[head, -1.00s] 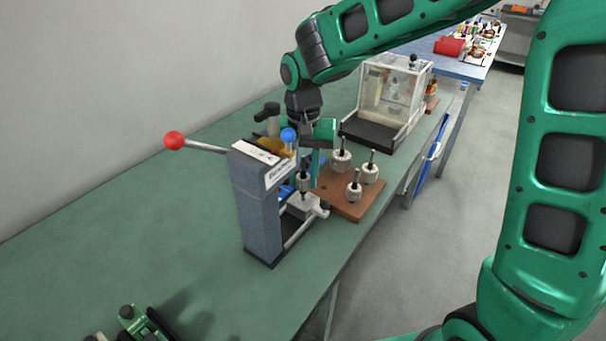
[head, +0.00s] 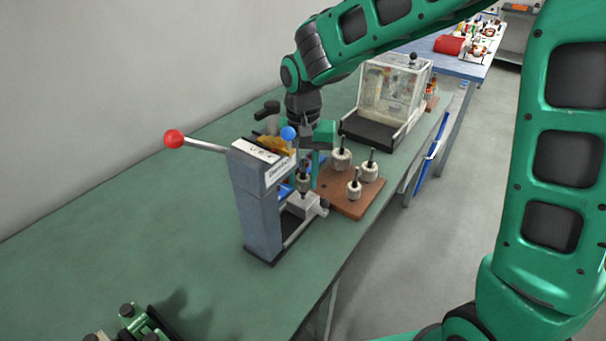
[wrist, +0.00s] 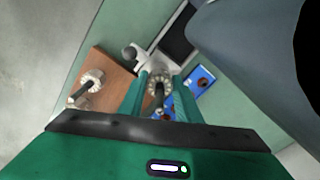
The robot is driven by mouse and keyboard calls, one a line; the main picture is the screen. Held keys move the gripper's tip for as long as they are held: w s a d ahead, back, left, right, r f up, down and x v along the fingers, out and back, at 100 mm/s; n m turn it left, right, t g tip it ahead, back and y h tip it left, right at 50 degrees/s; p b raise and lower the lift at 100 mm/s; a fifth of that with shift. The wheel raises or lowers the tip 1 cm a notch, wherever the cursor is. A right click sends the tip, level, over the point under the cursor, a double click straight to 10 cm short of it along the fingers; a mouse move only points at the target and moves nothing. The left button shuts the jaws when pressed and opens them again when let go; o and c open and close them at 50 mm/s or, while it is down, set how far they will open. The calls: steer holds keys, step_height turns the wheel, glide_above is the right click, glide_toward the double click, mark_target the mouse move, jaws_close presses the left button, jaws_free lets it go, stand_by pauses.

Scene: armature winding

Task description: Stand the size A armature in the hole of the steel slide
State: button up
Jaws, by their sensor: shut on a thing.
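My gripper (wrist: 159,98) is shut on an armature (wrist: 159,84), with one green finger on each side of its pale toothed core and its shaft pointing along the fingers. In the head view the same armature (head: 303,183) hangs upright at the front of the press, beside my gripper (head: 311,172). The steel slide (head: 301,206) is a light grey block at the foot of the press. The armature's lower shaft end is at or just above its top. The slide also shows past the armature in the wrist view (wrist: 150,62). The hole is hidden, so I cannot tell whether the shaft has entered it.
The blue-grey press (head: 258,205) with a red-knobbed lever (head: 174,139) stands close left of my gripper. A brown wooden board (head: 342,207) with three standing armatures lies to the right. A clear guarded box (head: 393,92) stands behind.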

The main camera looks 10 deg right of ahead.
mark_target(304, 158)
stand_by(0.7)
steer(key=shift+r, duration=1.95)
